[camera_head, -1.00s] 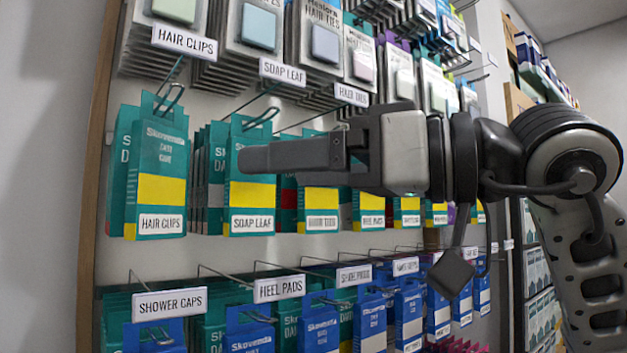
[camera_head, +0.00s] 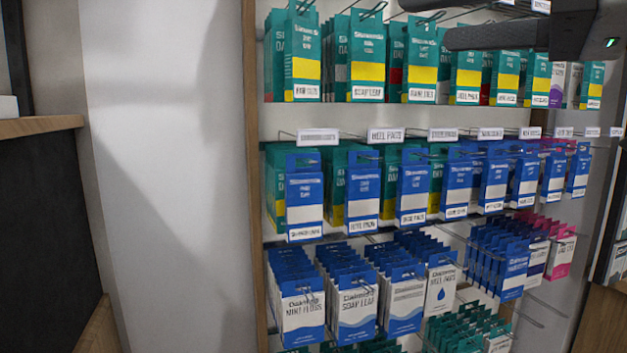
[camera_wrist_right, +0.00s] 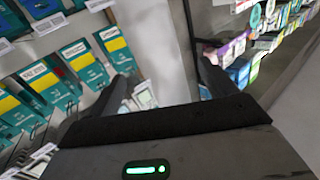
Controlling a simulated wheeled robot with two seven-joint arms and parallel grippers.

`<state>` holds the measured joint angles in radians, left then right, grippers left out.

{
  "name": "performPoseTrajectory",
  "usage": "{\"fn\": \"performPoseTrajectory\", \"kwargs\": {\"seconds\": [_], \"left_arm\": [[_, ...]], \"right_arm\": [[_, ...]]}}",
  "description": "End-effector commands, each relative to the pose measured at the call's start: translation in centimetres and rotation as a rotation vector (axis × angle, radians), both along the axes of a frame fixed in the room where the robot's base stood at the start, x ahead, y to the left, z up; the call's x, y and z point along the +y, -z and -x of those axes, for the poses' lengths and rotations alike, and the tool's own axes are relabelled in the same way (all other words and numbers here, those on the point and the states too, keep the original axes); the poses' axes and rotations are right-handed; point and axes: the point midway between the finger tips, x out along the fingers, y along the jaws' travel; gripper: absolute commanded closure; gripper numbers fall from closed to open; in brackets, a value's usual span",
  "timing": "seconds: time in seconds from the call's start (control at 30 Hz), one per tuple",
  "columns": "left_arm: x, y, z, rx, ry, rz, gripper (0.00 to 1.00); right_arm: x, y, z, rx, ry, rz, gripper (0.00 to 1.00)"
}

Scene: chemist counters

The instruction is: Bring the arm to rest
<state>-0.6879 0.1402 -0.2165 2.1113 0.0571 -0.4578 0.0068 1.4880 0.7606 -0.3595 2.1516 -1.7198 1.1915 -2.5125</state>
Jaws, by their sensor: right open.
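My right gripper (camera_head: 470,38) shows at the upper right of the head view, cut off by the top and right edges. Its dark fingers point left, in front of the green and yellow packets. In the right wrist view the gripper (camera_wrist_right: 165,82) has its two dark fingers wide apart, with only pale wall and packets seen between and beyond them. It holds nothing. My left arm and gripper are not in view.
A pegboard display holds green packets (camera_head: 366,50), blue packets (camera_head: 304,190) and white-blue boxes (camera_head: 300,310) on hooks. Wire hooks (camera_head: 535,315) stick out at lower right. A wooden ledge (camera_head: 40,126) stands at left. Bare wall (camera_head: 165,170) lies between.

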Motion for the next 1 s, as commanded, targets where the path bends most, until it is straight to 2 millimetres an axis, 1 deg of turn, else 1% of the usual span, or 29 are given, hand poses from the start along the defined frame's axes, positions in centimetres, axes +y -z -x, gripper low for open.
{"fn": "performPoseTrajectory", "kwargs": {"seconds": [0.03, 0.1, 0.27, 0.37, 0.47, 0.57, 0.67, 0.7, 0.77, 0.8, 0.83, 0.87, 0.9, 0.97, 1.0], "left_arm": [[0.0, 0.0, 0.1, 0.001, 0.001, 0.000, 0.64], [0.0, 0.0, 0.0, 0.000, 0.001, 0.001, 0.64], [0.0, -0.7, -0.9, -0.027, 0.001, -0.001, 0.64], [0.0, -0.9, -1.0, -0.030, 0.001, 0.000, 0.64], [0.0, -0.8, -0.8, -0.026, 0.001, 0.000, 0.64], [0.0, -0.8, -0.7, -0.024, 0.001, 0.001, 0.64], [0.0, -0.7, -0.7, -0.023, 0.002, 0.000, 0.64], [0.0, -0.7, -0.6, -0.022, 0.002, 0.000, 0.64], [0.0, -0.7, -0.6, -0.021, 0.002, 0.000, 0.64], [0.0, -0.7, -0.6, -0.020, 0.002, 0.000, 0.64], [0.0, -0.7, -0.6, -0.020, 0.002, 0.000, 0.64], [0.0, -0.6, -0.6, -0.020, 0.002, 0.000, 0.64], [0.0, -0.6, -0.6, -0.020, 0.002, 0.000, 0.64], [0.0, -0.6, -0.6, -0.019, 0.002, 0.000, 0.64], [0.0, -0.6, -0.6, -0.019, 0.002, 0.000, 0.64]], "right_arm": [[0.6, 0.9, -0.3, 0.064, -0.039, -0.035, 0.15], [1.4, 1.9, -0.4, 0.153, -0.093, -0.090, 0.15], [3.1, 4.4, -0.6, 0.402, -0.233, -0.239, 0.15], [4.2, 6.0, -0.6, 0.598, -0.328, -0.355, 0.15], [5.0, 7.7, -0.6, 0.844, -0.435, -0.500, 0.15], [5.6, 9.5, -0.8, 1.171, -0.564, -0.698, 0.15], [5.3, 11.7, -1.8, 1.610, -0.718, -0.975, 0.15], [4.9, 12.8, -2.5, 1.805, -0.783, -1.104, 0.15], [4.1, 14.6, -3.8, 2.093, -0.880, -1.306, 0.15], [3.4, 16.2, -4.8, 2.279, -0.949, -1.445, 0.15], [2.8, 17.5, -5.6, 2.416, -1.002, -1.555, 0.15], [2.1, 19.0, -6.4, -2.416, 1.005, 1.584, 0.15], [1.3, 21.4, -7.5, -2.204, 0.927, 1.487, 0.15], [0.0, 25.5, -8.8, -1.884, 0.828, 1.341, 0.15], [-0.8, 28.5, -9.4, -1.682, 0.774, 1.252, 0.15]]}}
